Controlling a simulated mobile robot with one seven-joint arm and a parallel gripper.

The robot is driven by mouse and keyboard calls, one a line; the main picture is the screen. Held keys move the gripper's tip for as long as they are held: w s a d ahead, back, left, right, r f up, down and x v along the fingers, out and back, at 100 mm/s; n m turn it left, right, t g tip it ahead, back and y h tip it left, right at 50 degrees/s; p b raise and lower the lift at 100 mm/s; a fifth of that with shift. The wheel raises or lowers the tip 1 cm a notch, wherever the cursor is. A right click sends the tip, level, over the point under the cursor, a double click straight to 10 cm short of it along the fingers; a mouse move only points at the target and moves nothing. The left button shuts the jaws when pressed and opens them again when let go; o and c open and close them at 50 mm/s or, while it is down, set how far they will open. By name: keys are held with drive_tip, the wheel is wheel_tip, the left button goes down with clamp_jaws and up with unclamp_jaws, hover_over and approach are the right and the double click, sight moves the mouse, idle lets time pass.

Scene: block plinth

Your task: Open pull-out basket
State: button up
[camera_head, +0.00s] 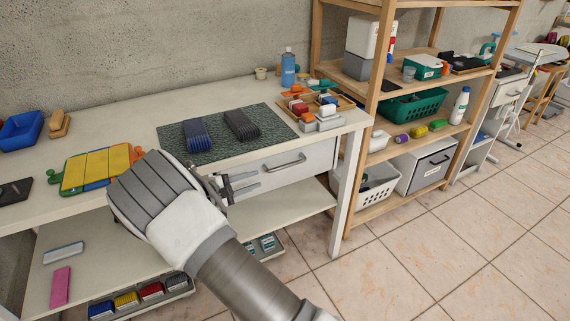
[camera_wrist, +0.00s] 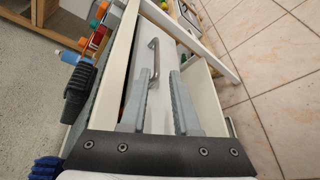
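A white drawer front (camera_head: 312,160) with a grey bar handle (camera_head: 288,163) sits under the right part of the worktop and looks shut. The handle also shows in the wrist view (camera_wrist: 154,60), above and between my fingertips. My gripper (camera_head: 258,182) is open and empty, left of the handle and apart from it. Its two fingers (camera_wrist: 158,85) are spread in the wrist view. A low grey tray-like basket (camera_head: 178,290) with several coloured items shows below the lower shelf, partly hidden by my arm. I cannot tell which of these is the pull-out basket.
The worktop (camera_head: 100,130) carries a dark mat (camera_head: 205,145), coloured bins and blocks. A white table leg (camera_head: 350,190) stands right of the drawer. A wooden rack (camera_head: 372,85) holds a white basket (camera_head: 378,188) and a grey-fronted box (camera_head: 428,168). Tiled floor (camera_head: 440,240) is free at right.

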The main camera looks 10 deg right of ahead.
sight(283, 166)
drive_tip(key=shift+n+t, duration=0.3)
drive_tip(key=shift+t, duration=0.1)
drive_tip(key=b+x, duration=0.1)
drive_tip(key=x, duration=0.4)
drive_tip(key=b+x, duration=0.1)
drive_tip(key=x, duration=0.5)
drive_tip(key=w+a+f+b+x, duration=0.1)
drive_tip(key=x, duration=0.5)
drive_tip(key=shift+w+d+f, duration=0.1)
drive_tip(key=shift+w, duration=0.1)
clamp_jaws()
idle(0.5)
